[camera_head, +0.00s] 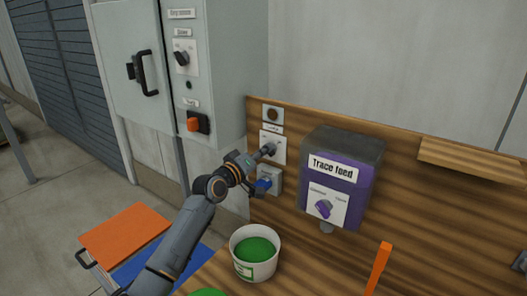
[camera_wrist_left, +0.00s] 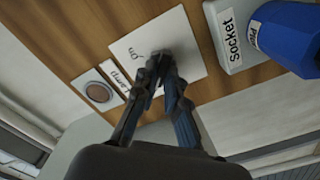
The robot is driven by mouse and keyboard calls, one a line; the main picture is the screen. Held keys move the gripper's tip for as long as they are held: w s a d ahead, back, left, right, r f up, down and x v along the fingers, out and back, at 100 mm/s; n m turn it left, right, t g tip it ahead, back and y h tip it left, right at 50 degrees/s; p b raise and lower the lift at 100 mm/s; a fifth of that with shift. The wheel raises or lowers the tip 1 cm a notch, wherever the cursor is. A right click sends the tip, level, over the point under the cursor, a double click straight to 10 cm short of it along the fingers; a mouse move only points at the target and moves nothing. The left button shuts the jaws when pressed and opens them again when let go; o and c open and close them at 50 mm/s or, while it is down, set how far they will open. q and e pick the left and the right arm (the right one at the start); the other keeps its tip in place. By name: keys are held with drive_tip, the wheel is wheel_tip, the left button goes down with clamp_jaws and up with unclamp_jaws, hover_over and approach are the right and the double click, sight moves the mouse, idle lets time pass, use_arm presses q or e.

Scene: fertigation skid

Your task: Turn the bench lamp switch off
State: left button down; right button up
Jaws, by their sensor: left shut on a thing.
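The lamp switch has a white plate (camera_head: 278,153) on the wooden backboard, and the plate also shows in the left wrist view (camera_wrist_left: 187,39) with a small "Lamp" label beside it. My left gripper (camera_head: 264,153) reaches the plate from the left. In the left wrist view its fingers (camera_wrist_left: 162,70) are closed together on the dark switch knob at the plate's middle. The fingers hide most of the knob, so I cannot tell which way it points. My right gripper is in neither view.
A grey socket (camera_wrist_left: 218,20) with a blue plug (camera_wrist_left: 290,38) sits just beside the switch plate. A round brown disc (camera_head: 272,114) is above it. A purple "Trace feed" box (camera_head: 366,183) stands to the right. A white bucket (camera_head: 244,269) is below.

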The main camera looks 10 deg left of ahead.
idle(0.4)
use_arm(q)
drive_tip(key=c, duration=1.4)
unclamp_jaws()
drive_tip(key=v, duration=1.2)
drive_tip(key=shift+a+f, duration=0.1)
drive_tip(key=shift+f, duration=0.05)
